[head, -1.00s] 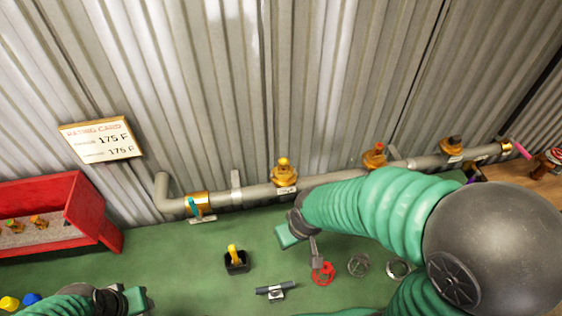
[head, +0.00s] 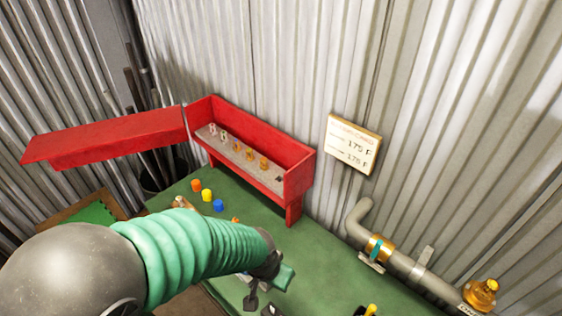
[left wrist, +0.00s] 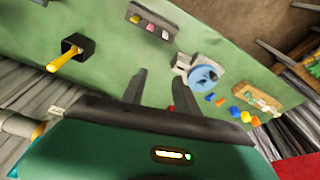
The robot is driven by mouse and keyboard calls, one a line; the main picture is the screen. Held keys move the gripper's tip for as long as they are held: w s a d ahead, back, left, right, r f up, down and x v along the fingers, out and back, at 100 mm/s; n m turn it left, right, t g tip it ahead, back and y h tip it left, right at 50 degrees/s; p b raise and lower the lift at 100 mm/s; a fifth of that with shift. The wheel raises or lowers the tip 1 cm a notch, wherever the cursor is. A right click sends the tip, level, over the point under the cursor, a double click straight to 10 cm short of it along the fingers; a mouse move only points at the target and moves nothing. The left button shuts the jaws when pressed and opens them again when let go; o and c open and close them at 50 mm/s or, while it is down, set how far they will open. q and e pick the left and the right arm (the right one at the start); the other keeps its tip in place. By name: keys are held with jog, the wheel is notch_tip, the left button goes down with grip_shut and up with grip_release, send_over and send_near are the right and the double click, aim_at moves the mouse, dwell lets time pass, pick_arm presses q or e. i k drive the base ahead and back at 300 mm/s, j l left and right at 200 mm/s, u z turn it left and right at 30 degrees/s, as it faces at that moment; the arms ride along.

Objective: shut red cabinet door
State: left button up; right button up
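The red cabinet (head: 299,178) stands on the back of the green bench in the head view, with a row of small fittings inside it. Its red door (head: 105,140) is swung wide open to the left, away from the cabinet front. My left gripper (head: 286,278) is over the bench, in front of and below the cabinet, apart from the door. In the left wrist view its two fingers (left wrist: 156,88) are spread with nothing between them. A red surface (left wrist: 298,168) shows at that view's lower right corner. My right gripper is not in view.
Orange, yellow and blue caps (head: 206,195) stand on the green bench (head: 325,255) before the cabinet. A card sign (head: 353,145) and a grey pipe (head: 405,267) are at the right. The wrist view shows a blue-and-grey vise-like item (left wrist: 202,76) and a yellow-handled black box (left wrist: 75,50).

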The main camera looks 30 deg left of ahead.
aim_at(72, 148)
jog(key=j+u, duration=0.15)
jog(key=j, duration=0.55)
jog(key=j+u, duration=0.15)
jog(key=j, duration=0.55)
jog(key=j+u, duration=0.15)
jog(key=j, duration=0.5)
jog(key=i+j+u, duration=0.15)
jog(key=j, duration=0.55)
